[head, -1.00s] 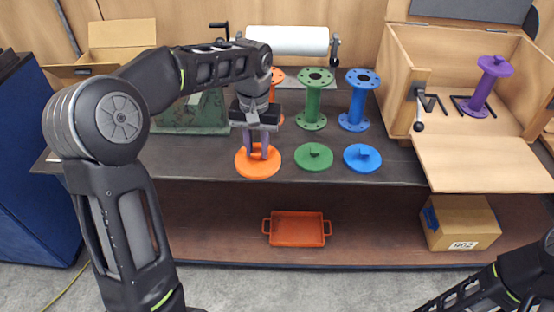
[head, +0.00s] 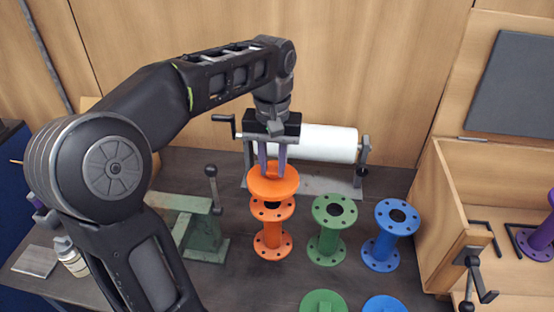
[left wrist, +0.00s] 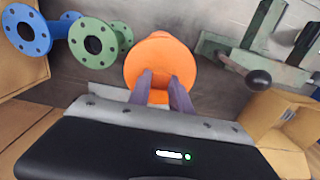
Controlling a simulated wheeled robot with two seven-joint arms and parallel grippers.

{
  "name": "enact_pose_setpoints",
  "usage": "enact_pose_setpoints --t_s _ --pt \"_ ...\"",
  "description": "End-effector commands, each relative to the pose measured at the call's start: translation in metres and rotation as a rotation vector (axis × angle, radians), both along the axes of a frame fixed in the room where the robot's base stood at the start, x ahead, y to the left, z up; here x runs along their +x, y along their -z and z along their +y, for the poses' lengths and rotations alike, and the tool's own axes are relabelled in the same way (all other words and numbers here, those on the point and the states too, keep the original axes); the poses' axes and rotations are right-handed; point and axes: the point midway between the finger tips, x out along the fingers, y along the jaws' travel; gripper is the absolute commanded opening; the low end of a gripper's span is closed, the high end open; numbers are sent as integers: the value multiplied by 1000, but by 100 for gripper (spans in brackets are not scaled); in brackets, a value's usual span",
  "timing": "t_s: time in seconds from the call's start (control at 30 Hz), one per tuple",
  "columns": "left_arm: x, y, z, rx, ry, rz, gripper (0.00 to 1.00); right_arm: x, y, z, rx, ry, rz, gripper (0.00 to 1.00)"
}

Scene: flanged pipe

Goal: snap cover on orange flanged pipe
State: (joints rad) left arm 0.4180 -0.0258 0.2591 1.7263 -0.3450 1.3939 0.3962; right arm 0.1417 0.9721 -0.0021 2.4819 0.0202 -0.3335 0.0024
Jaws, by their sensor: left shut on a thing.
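My left gripper (head: 273,160) is shut on the orange cover (head: 262,186), a round disc with a grip on top. It holds the cover above the orange flanged pipe (head: 271,240), which stands upright on the table. In the head view the cover overlaps the far part of the pipe's top flange, and the near flange holes and part of the bore show. I cannot tell whether they touch. My right gripper is not in view.
A green pipe (head: 329,240) and a blue pipe (head: 382,251) stand right of the orange one. Green (head: 322,302) and blue (head: 386,304) covers lie in front. A white roll (head: 325,143) is behind, a green vise (head: 203,232) left, an open wooden box (head: 448,215) right.

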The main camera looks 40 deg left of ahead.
Motion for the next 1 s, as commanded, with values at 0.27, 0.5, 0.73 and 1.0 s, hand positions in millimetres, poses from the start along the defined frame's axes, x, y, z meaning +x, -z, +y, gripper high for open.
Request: enact_pose_setpoints --t_s 0.27,0.5,0.73,1.0 --pt "0 0 0 -1 -3 0 0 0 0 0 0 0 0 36" --pt "0 4 0 0 -3 -1 0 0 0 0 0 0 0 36" --pt "-1 20 0 0 -3 1 0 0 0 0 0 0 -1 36" --pt "0 50 0 -1 -2 0 0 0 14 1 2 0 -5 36"
